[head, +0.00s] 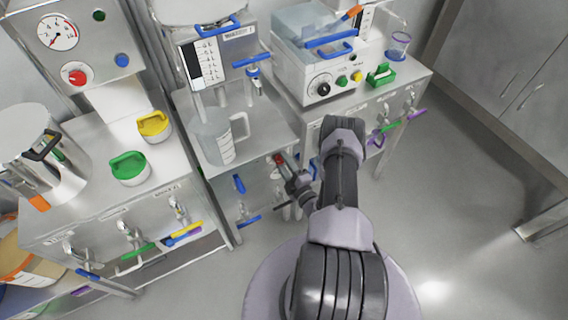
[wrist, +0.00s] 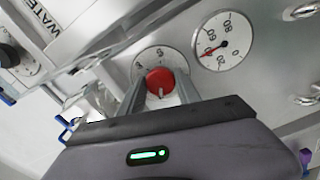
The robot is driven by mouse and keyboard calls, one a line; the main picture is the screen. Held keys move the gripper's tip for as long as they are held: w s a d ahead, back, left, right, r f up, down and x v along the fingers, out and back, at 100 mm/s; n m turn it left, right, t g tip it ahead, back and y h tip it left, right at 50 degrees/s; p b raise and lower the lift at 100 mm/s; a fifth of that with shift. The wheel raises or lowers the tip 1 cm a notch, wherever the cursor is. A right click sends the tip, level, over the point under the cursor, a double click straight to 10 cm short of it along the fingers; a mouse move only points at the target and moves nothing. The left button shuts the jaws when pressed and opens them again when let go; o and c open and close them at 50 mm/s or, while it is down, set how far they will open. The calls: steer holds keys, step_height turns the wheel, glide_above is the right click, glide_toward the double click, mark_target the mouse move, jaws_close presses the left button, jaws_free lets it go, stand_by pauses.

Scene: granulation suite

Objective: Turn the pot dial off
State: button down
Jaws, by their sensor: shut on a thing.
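A red dial (wrist: 160,80) with a pale numbered ring shows in the wrist view. A light line on its face points toward the bottom of the picture. My gripper (wrist: 160,93) is shut on it, with one finger on each side. In the head view, my gripper (head: 284,164) reaches the front of the middle bench, and a bit of the red dial (head: 278,158) shows at its tip. The rest of the dial is hidden there by my gripper.
A round gauge (wrist: 222,42) with a red needle sits right of the dial in the wrist view. A clear measuring jug (head: 216,138) stands on the bench above. Another red knob (head: 76,76) is on the upper left panel. Floor at right is clear.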

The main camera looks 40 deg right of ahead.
steer(key=n, duration=0.7)
steer(key=n+p, duration=0.1)
steer(key=n, duration=0.3)
steer(key=shift+w+d+r, duration=0.1)
steer(key=shift+r, duration=0.15)
steer(key=shift+n, duration=0.3)
steer(key=c, duration=0.9)
jaws_free()
steer(key=shift+o, duration=0.2)
steer(key=shift+f, duration=0.1)
